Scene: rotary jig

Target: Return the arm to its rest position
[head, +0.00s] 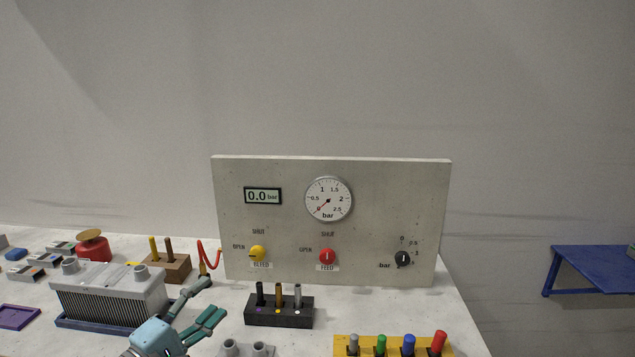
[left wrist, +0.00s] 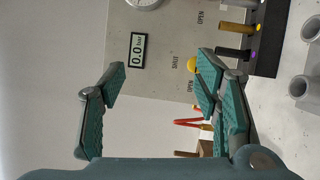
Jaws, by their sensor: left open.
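My left gripper (head: 213,300) comes in at the bottom of the head view, in front of the panel and to the right of the grey finned block. Its teal fingers are spread, with nothing between them. In the left wrist view the open fingers (left wrist: 160,90) frame the panel face. The grey panel (head: 385,215) stands upright at the back of the table, with a 0.0 bar display (head: 262,195), a round gauge (head: 328,199), a yellow bleed knob (head: 257,253), a red feed knob (head: 327,257) and a black knob (head: 403,258). My right gripper is not in view.
A black block (head: 279,311) with several pegs stands right of my left gripper. A yellow rack (head: 375,349) with coloured pegs is at the front right. The finned block (head: 108,296) is close on the left. A blue table (head: 590,262) stands apart at right. Space above the table is clear.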

